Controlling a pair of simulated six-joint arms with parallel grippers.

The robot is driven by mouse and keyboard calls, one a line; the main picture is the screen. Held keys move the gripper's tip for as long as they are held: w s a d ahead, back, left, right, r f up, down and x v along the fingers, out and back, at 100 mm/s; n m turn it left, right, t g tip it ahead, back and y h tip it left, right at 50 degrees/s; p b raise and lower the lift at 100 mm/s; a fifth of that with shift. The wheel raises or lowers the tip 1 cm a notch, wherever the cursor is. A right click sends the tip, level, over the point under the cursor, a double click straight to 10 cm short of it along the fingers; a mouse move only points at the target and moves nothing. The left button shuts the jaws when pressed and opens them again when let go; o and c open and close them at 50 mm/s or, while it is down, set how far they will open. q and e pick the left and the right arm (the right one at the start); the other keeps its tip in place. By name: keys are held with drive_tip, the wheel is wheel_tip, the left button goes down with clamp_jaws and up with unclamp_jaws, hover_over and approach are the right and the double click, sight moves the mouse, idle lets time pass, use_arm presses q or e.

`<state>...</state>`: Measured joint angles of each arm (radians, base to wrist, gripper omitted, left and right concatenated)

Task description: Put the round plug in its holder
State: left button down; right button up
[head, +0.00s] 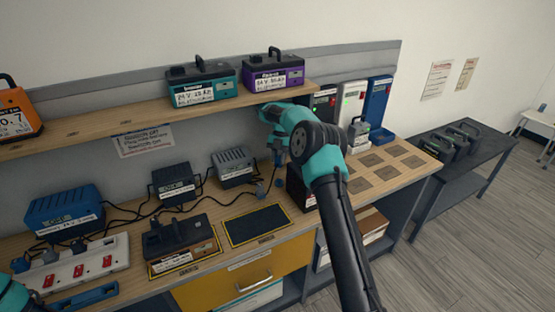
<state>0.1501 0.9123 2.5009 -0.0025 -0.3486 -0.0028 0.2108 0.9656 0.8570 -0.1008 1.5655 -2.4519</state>
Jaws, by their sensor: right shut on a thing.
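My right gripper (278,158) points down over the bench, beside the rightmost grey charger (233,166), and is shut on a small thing. That thing is mostly hidden and too small to make out; it may be the round plug.
A shelf above bears a teal battery (201,82), a purple battery (272,74) and an orange one (17,114). A dark battery (180,242) stands on the bench beside an empty dark pad (258,225). A power strip (72,270) lies left. Cables cross the bench.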

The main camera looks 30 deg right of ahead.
drive_tip(key=shift+d+f, duration=0.1)
drive_tip(key=shift+d, duration=0.25)
drive_tip(key=shift+a+f, duration=0.2)
drive_tip(key=shift+f, duration=2.95)
drive_tip(key=shift+f, duration=1)
drive_tip(key=o, duration=1)
drive_tip(key=shift+v, duration=3.7)
